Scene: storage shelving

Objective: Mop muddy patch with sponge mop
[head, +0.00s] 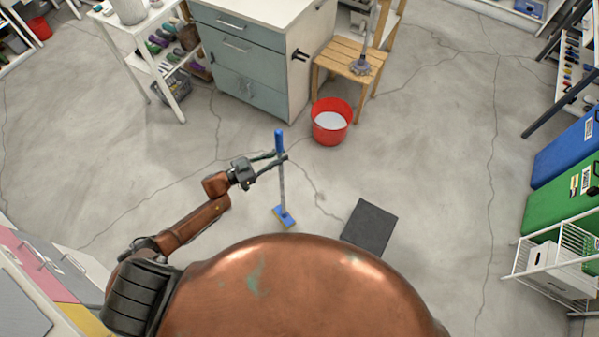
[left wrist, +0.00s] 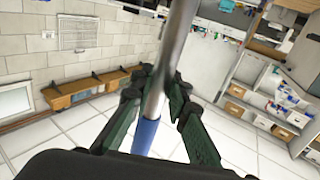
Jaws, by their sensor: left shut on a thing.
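The sponge mop (head: 282,185) stands nearly upright in the head view, with a blue grip at the top, a grey pole and a blue head with a yellow sponge at the floor. My left gripper (head: 279,158) is shut on the pole just below the blue grip. In the left wrist view the grey pole (left wrist: 182,45) runs between the fingers of the left gripper (left wrist: 160,100), with a blue part below. No muddy patch can be made out on the grey floor; my own body hides the floor nearest me. My right gripper is not in view.
A dark grey mat (head: 369,228) lies right of the mop. A red bucket (head: 331,138) with pale contents stands ahead, beside a wooden chair (head: 352,57) and a grey-blue cabinet (head: 247,65). Blue and green bins (head: 563,190) line the right. The cracked floor between is clear.

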